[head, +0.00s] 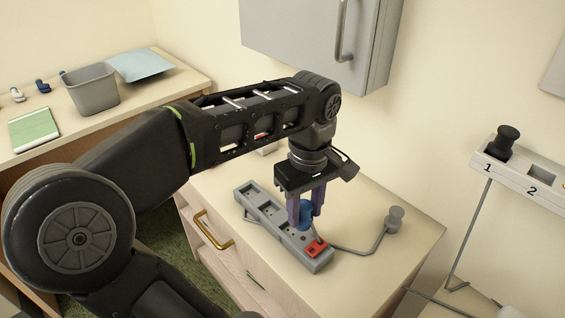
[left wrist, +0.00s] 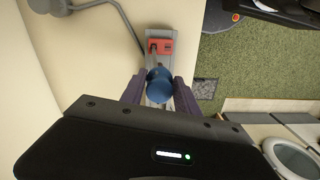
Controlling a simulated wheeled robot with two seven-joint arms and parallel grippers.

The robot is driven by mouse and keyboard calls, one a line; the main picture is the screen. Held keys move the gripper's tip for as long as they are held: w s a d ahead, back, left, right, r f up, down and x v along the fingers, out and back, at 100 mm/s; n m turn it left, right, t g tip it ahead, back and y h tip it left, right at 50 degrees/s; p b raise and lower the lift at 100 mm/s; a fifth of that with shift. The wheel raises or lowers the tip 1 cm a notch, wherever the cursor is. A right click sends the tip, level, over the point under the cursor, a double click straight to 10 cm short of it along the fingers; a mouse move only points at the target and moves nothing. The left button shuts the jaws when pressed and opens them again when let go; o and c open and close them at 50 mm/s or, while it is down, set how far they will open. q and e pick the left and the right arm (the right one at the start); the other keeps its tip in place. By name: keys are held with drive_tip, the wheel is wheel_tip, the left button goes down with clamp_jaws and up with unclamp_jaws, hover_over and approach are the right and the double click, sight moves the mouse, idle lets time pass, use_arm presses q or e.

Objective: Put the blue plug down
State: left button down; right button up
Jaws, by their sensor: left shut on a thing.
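The blue plug (head: 306,212) is between the fingers of my left gripper (head: 305,213), which points down and is shut on it. The plug is at the grey power strip (head: 265,213), close to the strip's red switch (head: 316,247). In the left wrist view the round blue top of the plug (left wrist: 159,86) shows between the purple fingers (left wrist: 158,92), with the red switch (left wrist: 160,46) just beyond. I cannot tell whether the plug is seated in a socket or just above it. My right gripper is not in view.
The strip lies on a wooden cabinet top (head: 400,240) with a grey plug-like knob (head: 395,216) and cord beside it. A grey wall cabinet (head: 315,40) hangs behind. A numbered rack (head: 515,172) holds a black plug (head: 502,140). A bin (head: 91,90) stands left.

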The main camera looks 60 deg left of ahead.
use_arm(q)
drive_tip(key=shift+s+n, duration=0.15)
drive_tip(key=shift+n, duration=0.35)
drive_tip(key=shift+s+n, duration=0.25)
drive_tip(key=shift+n, duration=0.35)
drive_tip(key=w+a+f+p, duration=0.2)
drive_tip(key=w+p, duration=0.2)
drive_tip(key=w, duration=1.5)
drive_tip(key=shift+w, duration=0.25)
drive_tip(key=shift+f, duration=0.1)
